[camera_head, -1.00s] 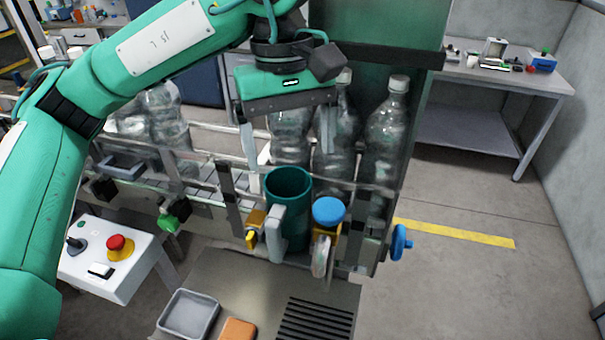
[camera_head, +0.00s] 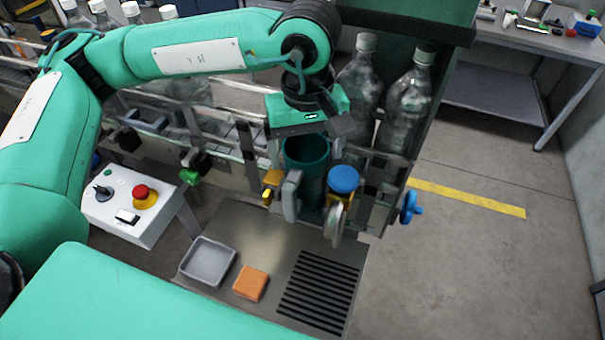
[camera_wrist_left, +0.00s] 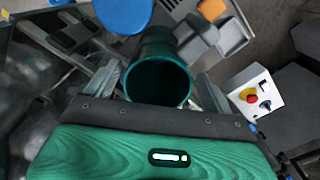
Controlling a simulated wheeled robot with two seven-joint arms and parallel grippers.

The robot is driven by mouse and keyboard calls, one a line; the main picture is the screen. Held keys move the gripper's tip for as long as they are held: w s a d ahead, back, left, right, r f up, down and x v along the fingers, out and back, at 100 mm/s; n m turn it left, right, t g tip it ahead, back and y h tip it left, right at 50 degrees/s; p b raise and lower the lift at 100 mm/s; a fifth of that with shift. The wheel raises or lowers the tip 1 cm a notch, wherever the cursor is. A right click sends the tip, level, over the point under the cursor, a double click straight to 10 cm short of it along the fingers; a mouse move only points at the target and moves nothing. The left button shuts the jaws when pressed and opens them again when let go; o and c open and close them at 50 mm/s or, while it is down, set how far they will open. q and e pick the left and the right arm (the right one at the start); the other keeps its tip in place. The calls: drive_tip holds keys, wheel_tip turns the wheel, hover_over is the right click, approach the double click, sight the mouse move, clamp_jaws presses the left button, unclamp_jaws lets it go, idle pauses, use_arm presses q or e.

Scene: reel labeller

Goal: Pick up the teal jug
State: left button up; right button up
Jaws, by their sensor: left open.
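The teal jug (camera_head: 311,184) stands upright with its open mouth up, at the front edge of the machine. A grey upright part (camera_head: 291,195) stands in front of its left side. My left gripper (camera_head: 307,150) is open and points down just above the jug's mouth. In the left wrist view, the jug (camera_wrist_left: 156,42) shows between the two spread fingers of my left gripper (camera_wrist_left: 158,84), with a finger on each side and nothing held. I cannot tell whether the fingers touch it. My right gripper is not in view.
A blue round cap (camera_head: 343,179) is close to the jug's right. Clear bottles (camera_head: 405,105) stand behind it. A grey tray (camera_head: 208,262), an orange block (camera_head: 251,284) and a black grille (camera_head: 320,291) are on the front shelf. A control box (camera_head: 133,207) stands left.

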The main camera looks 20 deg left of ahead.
sight(307, 162)
use_arm(q)
wheel_tip(307, 162, down, 4)
drive_tip(key=shift+r+p, duration=0.25)
drive_tip(key=shift+p, duration=0.5)
drive_tip(key=c, duration=0.8)
drive_tip(key=shift+c, duration=0.2)
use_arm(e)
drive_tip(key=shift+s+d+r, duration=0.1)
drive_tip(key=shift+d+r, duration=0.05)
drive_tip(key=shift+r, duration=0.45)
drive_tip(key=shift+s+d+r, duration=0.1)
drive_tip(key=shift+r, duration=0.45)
use_arm(q)
drive_tip(key=shift+w+r, duration=0.1)
drive_tip(key=shift+r, duration=0.05)
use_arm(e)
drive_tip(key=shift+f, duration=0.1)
